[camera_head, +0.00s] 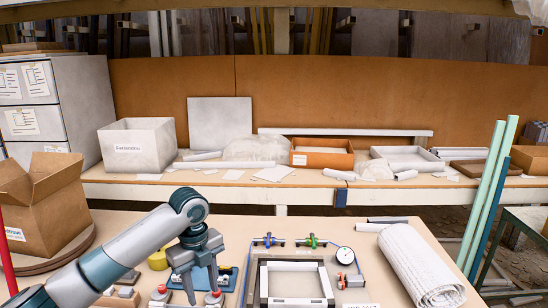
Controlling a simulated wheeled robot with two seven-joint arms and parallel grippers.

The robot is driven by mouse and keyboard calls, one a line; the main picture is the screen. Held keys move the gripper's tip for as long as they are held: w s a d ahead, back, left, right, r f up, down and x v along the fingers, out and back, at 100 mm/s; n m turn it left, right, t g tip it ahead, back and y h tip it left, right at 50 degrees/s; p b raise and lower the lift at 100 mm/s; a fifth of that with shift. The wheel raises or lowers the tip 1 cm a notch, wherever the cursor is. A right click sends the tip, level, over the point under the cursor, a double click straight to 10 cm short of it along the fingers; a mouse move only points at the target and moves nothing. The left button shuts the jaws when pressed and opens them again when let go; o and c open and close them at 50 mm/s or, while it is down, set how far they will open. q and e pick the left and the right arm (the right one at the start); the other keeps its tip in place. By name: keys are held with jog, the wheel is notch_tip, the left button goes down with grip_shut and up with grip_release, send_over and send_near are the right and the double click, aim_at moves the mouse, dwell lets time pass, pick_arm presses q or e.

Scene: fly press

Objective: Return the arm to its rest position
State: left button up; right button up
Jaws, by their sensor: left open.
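My left arm comes in from the lower left over the near table. My left gripper (203,288) points down, with its two fingers apart and nothing visible between them. It is in front of a blue-based fixture (228,277) and near small red-and-grey knobs (160,293). I cannot tell whether the fingertips touch any of these. My right gripper is not in view.
Right of the gripper are a grey frame (261,285), a round dial gauge (345,255) and a rolled white sheet (415,265). An open cardboard box (40,215) stands left. Green poles (484,195) rise at right. The back bench holds boxes and papers.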

pick_arm(q)
jog(key=s+d+f+n+t+h, duration=0.1)
jog(key=s+d+f+n+h, duration=0.1)
jog(key=s+d+f+n, duration=0.55)
jog(key=s+d+f+n+t+h, duration=0.1)
jog(key=s+d+f+n, duration=0.1)
jog(key=s+f, duration=0.9)
jog(key=s+a+f+n+t+y, duration=0.1)
jog(key=s+a+f+n+y, duration=0.1)
jog(key=s+a+n, duration=0.75)
jog(key=s+a+f+n+t+y, duration=0.1)
jog(key=s+a+f+n, duration=0.35)
jog(key=s, duration=0.75)
notch_tip(320, 180, down, 28)
jog(key=s+n+g, duration=0.2)
jog(key=s+a+f+g, duration=0.1)
jog(key=s+a+f, duration=0.2)
jog(key=s+f, duration=1.3)
jog(key=shift+s+m, duration=0.35)
jog(key=shift+s, duration=0.35)
